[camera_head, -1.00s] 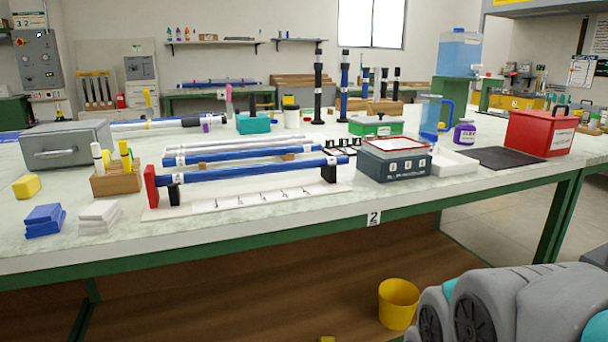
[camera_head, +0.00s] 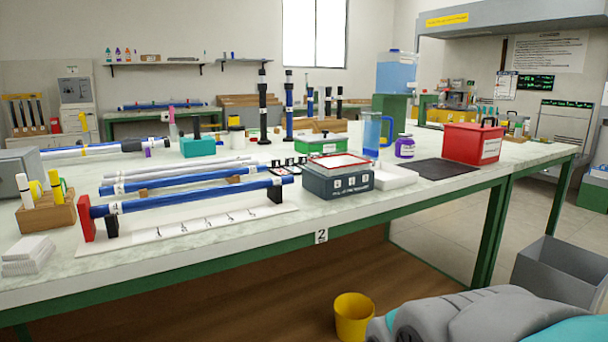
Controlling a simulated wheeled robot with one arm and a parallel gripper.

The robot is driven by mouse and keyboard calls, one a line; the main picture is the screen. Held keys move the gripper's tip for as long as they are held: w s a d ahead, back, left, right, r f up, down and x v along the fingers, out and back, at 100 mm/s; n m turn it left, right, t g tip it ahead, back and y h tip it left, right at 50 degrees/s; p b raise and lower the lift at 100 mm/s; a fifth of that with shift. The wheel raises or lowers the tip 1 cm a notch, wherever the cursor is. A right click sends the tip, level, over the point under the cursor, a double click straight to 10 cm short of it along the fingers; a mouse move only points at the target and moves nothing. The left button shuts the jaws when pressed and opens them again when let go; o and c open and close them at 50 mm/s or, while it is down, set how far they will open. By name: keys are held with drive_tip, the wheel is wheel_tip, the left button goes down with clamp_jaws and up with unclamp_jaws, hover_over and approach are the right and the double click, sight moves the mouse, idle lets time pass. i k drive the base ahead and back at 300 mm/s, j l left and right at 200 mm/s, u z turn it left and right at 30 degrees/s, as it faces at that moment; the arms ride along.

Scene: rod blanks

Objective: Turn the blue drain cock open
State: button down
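I cannot make out a blue drain cock clearly at this distance. A clear tank of blue water (camera_head: 397,75) stands on a green stand (camera_head: 390,107) toward the back of the bench; any cock on it is too small to tell. My gripper is not in view; only grey and teal parts of my own arm show at the lower right.
The long bench (camera_head: 350,208) crosses the view. It bears blue rods (camera_head: 190,195), a grey box (camera_head: 338,182), a red box (camera_head: 473,143) and a dark mat (camera_head: 440,169). A yellow bucket (camera_head: 353,318) and a grey bin (camera_head: 562,272) stand low. Floor shows right of the bench.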

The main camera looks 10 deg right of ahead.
sight(370, 153)
drive_tip(key=i+l, duration=0.1)
drive_tip(key=l, duration=0.3)
drive_tip(key=i+l, duration=0.15)
drive_tip(key=l, duration=0.25)
drive_tip(key=i+l+u, duration=0.1)
drive_tip(key=l, duration=0.25)
